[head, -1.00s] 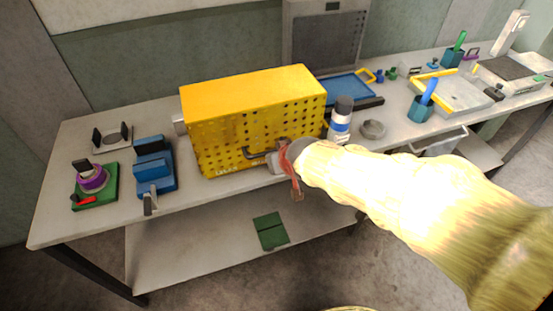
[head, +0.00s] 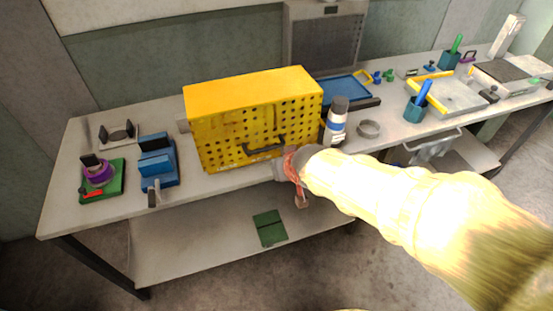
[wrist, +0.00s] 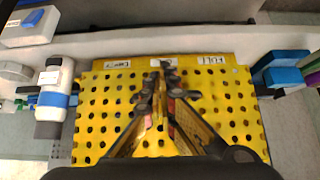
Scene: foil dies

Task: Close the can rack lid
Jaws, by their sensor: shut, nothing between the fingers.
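The can rack is a yellow perforated box (head: 250,95) standing on the workbench. Its holed front panel (head: 225,140) looks upright and flush with the box, and I see no clear gap. A dark handle (head: 264,147) sits low on this panel. My gripper (head: 283,168) is just in front of the panel's lower right part, below the handle and apparently apart from it. In the wrist view the dark fingers (wrist: 161,75) are together and empty before the holed panel (wrist: 225,100), whose labels appear upside down.
A white and blue bottle (head: 336,122) stands close to the rack's right side, with a grey ring (head: 369,129) beyond it. A blue fixture (head: 158,163) and a green base with a purple roll (head: 99,177) stand to the left. The bench's front edge is close below the gripper.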

